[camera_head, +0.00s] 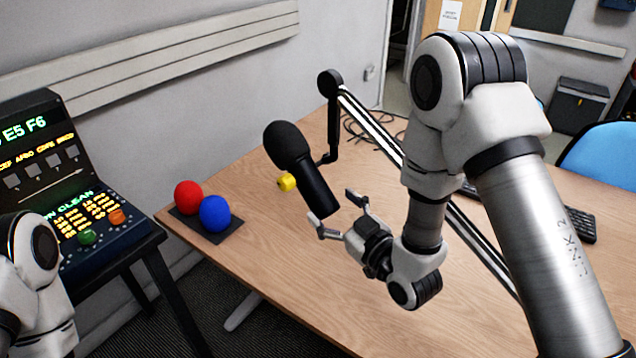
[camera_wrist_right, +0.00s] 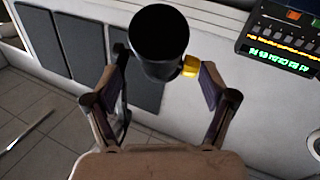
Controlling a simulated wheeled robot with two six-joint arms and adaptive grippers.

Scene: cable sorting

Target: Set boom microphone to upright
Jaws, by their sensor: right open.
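The boom microphone (camera_head: 302,170) hangs above the wooden table. Its black foam head points up and to the left, and its dark body slants down to the right, so it is tilted. A yellow knob (camera_head: 286,182) sits at its side. My right gripper (camera_head: 338,215) is open, its two fingers spread near the lower end of the microphone body. In the right wrist view the microphone (camera_wrist_right: 158,45) shows end-on between and beyond the open fingers (camera_wrist_right: 160,80), with the yellow knob (camera_wrist_right: 190,67) close to the right finger. I cannot see contact. My left gripper is out of view.
The jointed boom arm (camera_head: 372,125) crosses the table behind my right arm. Red (camera_head: 188,196) and blue (camera_head: 215,212) balls sit on a dark base at the table's left edge. A control console (camera_head: 70,190) stands at left. The front left tabletop is clear.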

